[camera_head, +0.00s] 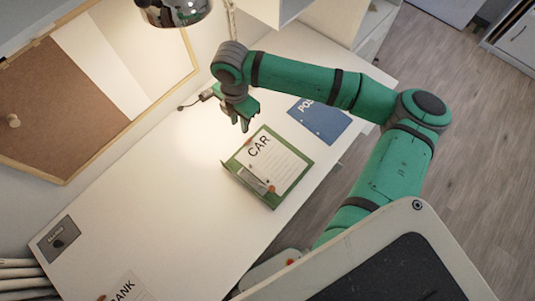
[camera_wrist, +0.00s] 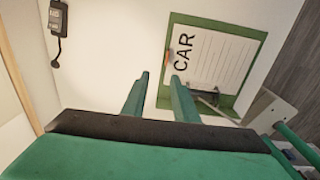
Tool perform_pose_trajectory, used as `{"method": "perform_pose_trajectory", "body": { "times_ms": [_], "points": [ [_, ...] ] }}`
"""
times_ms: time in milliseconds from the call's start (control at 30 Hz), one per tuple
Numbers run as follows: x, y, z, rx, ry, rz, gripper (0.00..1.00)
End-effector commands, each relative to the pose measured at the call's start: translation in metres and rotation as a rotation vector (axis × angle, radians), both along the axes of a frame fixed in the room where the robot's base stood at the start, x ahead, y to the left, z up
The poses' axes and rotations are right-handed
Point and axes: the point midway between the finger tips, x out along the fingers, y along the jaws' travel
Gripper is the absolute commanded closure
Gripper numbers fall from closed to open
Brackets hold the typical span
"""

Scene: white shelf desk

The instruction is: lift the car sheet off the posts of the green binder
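The car sheet (camera_head: 278,165) is white with lined text and the word CAR. It lies in the open green binder (camera_head: 293,190) on the white desk, with green showing around its edges. The metal posts mechanism (camera_head: 256,181) is at the binder's near-left side; whether the posts pass through the sheet is too small to tell. My gripper (camera_head: 245,124) hangs above the desk just beyond the binder's upper-left end. In the wrist view my gripper (camera_wrist: 159,77) has its fingers apart with nothing between them, and the sheet (camera_wrist: 216,58) is ahead to the right.
A dark grey card (camera_head: 58,240) and a BANK sheet (camera_head: 127,287) lie at the lower left. A lamp (camera_head: 175,10) and a corkboard (camera_head: 70,95) stand behind. The desk left of the binder is clear.

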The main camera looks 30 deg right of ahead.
Motion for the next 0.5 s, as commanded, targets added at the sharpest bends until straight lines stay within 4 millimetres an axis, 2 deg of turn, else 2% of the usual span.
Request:
{"method": "perform_pose_trajectory", "body": {
  "times_ms": [133,400,500],
  "points": [
    [-0.007,-0.015,-0.008,-0.026,0.025,-0.006,0.73],
    [-0.007,-0.015,-0.046,-0.025,0.023,-0.006,0.73],
    [-0.007,-0.014,-0.054,-0.024,0.023,-0.004,0.73]
  ]
}}
